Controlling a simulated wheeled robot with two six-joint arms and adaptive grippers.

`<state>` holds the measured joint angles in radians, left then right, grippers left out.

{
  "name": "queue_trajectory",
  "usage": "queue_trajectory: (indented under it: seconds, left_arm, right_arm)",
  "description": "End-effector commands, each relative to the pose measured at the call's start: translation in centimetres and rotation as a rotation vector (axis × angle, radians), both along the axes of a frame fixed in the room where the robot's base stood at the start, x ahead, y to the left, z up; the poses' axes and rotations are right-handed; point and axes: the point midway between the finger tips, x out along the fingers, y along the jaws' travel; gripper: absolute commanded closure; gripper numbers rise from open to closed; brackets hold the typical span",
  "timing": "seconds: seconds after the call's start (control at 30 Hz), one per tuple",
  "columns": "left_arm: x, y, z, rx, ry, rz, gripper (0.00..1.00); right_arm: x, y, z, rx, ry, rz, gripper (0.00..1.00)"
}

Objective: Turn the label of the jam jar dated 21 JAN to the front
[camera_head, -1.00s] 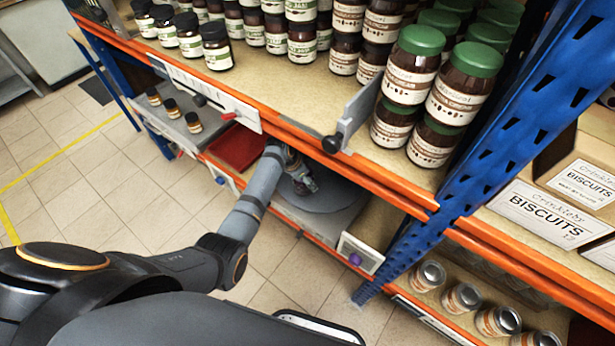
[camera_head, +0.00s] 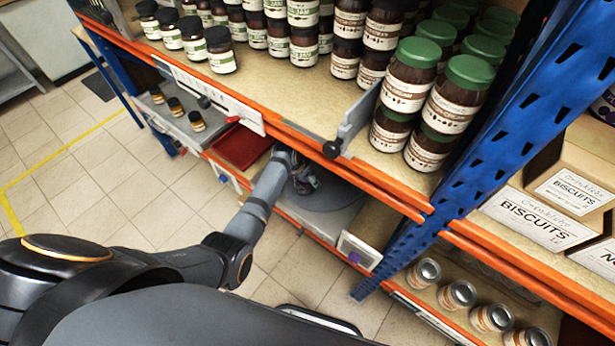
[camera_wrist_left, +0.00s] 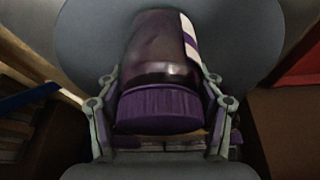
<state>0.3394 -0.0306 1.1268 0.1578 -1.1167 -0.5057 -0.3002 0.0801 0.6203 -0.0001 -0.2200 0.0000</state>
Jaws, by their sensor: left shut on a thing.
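A jam jar (camera_wrist_left: 155,55) with a dark body and a ribbed purple lid (camera_wrist_left: 160,108) fills the middle of the left wrist view. Only a strip of its white and purple label (camera_wrist_left: 190,38) shows, at its right side; no date can be read. My left gripper (camera_wrist_left: 163,82) is shut on the jar, with one finger on each side of it. In the head view my left gripper (camera_head: 303,182) is inside the lower shelf, above a grey round plate (camera_head: 335,205), and mostly hides the jar. My right gripper is in neither view.
A red mat or tray (camera_head: 242,146) lies left of the gripper, with small dark jars (camera_head: 196,121) beyond it. The orange shelf edge (camera_head: 375,182) runs close above my arm. A blue upright (camera_head: 480,150) stands to the right. Green-lidded jars (camera_head: 408,75) crowd the upper shelf.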

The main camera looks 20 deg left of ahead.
Motion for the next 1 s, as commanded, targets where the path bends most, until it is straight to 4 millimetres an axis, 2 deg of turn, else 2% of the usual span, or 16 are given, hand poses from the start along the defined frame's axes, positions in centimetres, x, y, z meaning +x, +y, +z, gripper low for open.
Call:
queue_trajectory:
  seconds: [0.37,0.4,0.57,0.9,1.0]
  left_arm:
    - [0.06,0.01,-0.27,0.0,-0.001,-0.001,0.95]
    - [0.05,0.01,-0.3,0.0,-0.001,-0.001,0.3]
    - [0.01,0.01,-0.33,0.0,0.0,-0.001,0.08]
    - [-0.14,0.02,-0.47,0.001,0.003,0.0,0.06]
    - [-0.21,0.13,0.07,0.0,0.0,0.0,0.06]
  right_arm:
    - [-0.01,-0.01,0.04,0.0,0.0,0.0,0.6]
    - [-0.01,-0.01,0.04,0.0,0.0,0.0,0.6]
    - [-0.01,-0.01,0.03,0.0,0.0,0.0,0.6]
    - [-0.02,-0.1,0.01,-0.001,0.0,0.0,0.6]
    - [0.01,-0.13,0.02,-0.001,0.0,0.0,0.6]
